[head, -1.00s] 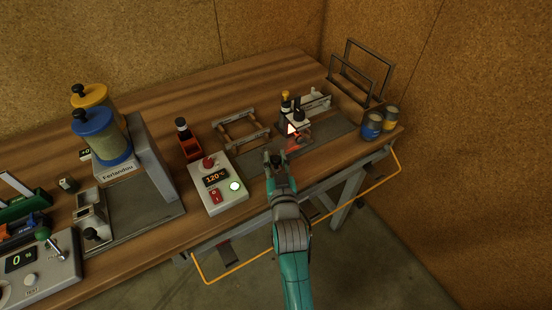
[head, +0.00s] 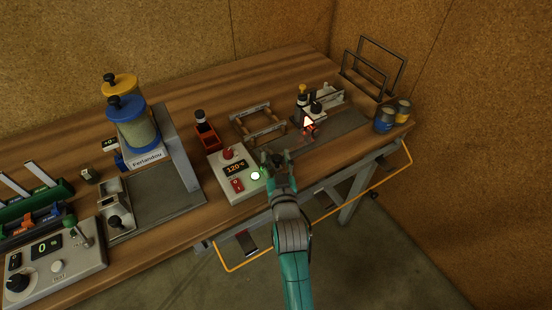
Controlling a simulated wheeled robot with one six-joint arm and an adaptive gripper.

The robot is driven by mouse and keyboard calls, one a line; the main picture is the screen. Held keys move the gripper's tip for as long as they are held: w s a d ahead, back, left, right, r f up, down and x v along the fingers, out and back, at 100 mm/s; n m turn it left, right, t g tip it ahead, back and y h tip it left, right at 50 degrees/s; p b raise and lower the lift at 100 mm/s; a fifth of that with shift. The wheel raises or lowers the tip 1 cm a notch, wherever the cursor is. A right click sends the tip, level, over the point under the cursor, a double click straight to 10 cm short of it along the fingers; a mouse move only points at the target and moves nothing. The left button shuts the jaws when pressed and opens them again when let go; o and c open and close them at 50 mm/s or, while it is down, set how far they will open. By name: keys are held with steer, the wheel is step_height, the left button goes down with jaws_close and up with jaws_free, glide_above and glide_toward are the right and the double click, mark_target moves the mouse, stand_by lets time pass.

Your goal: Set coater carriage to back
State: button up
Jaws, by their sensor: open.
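No label marks the coater carriage. One candidate is the pale block with dark knobs (head: 318,106) on the dark flat plate (head: 345,124) at right; a white and red triangular mark (head: 308,122) shows at its front. The other is the metal slide with a black knob (head: 112,208) on the grey plate (head: 165,200) at left, below the tower with blue and yellow jars (head: 133,122). My gripper is apart from both, nearer the right one.
The control box (head: 235,172) stands close left of my gripper. A wooden-and-metal frame (head: 258,124) and a red holder (head: 206,136) sit behind it. Cans (head: 384,119) and wire racks (head: 365,72) are at right. An orange rail (head: 320,218) runs along the bench front.

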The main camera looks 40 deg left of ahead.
steer(key=v, duration=1.2)
stand_by(0.4)
steer(key=s+d+f+m+t+h, duration=0.1)
steer(key=s+d+f+h, duration=0.15)
steer(key=d, duration=0.65)
steer(key=s+d+f+m+t+h, duration=0.1)
steer(key=s+d+f+m+h, duration=0.15)
steer(key=d, duration=0.55)
steer(key=s+d+f+m+t+h, duration=0.1)
steer(key=s+d+f, duration=0.2)
steer(key=d, duration=0.6)
steer(key=s+d+r+m+h, duration=0.2)
steer(key=s+d+h, duration=0.1)
steer(key=s+d, duration=0.4)
steer(key=s+d+r+m+h, duration=0.3)
steer(key=s+d, duration=0.5)
steer(key=s, duration=0.5)
steer(key=shift+s+d+r+h, duration=0.2)
steer(key=shift+s+d+h, duration=0.05)
steer(key=shift+h, duration=0.35)
